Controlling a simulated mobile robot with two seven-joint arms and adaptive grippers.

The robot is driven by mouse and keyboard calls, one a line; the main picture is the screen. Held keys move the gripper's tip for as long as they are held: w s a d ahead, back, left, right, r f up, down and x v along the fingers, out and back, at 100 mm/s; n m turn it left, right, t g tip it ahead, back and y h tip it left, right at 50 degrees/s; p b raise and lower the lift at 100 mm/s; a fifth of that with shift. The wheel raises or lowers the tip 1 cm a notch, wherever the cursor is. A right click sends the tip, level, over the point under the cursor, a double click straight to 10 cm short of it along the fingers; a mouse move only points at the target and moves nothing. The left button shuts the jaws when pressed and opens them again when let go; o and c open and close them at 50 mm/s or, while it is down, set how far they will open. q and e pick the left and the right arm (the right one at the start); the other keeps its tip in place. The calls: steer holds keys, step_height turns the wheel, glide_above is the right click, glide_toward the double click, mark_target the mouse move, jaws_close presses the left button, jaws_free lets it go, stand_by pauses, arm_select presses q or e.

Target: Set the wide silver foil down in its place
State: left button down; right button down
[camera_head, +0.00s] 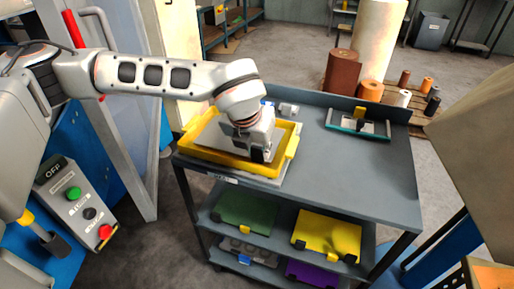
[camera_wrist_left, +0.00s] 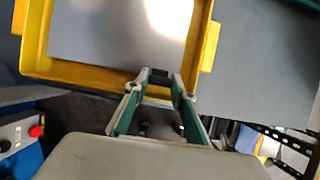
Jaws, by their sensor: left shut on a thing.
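The wide silver foil (camera_head: 212,136) is a flat, shiny grey sheet at the left end of the cart top. It also shows in the left wrist view (camera_wrist_left: 115,32). It lies within the outline of a yellow tray (camera_head: 237,167), whose rim surrounds it in the left wrist view (camera_wrist_left: 75,74). I cannot tell whether it touches the tray floor. My left gripper (camera_head: 258,153) is over the tray's near right part. In the left wrist view its fingers (camera_wrist_left: 160,77) close on a small dark tab at the foil's near edge. My right gripper is not in view.
The dark cart top (camera_head: 350,180) is mostly clear right of the tray. A teal-edged holder (camera_head: 358,124) stands at its back right. Green (camera_head: 245,211) and yellow (camera_head: 328,234) dies lie on the shelf below. A control box (camera_head: 75,200) stands at left.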

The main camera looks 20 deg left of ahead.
arm_select(q)
steer(key=shift+f, duration=0.45)
steer(key=c, duration=1.6)
jaws_free()
steer(key=shift+r, duration=0.2)
steer(key=v, duration=1.1)
steer(key=shift+s+r, duration=0.25)
steer(key=shift+r, duration=0.05)
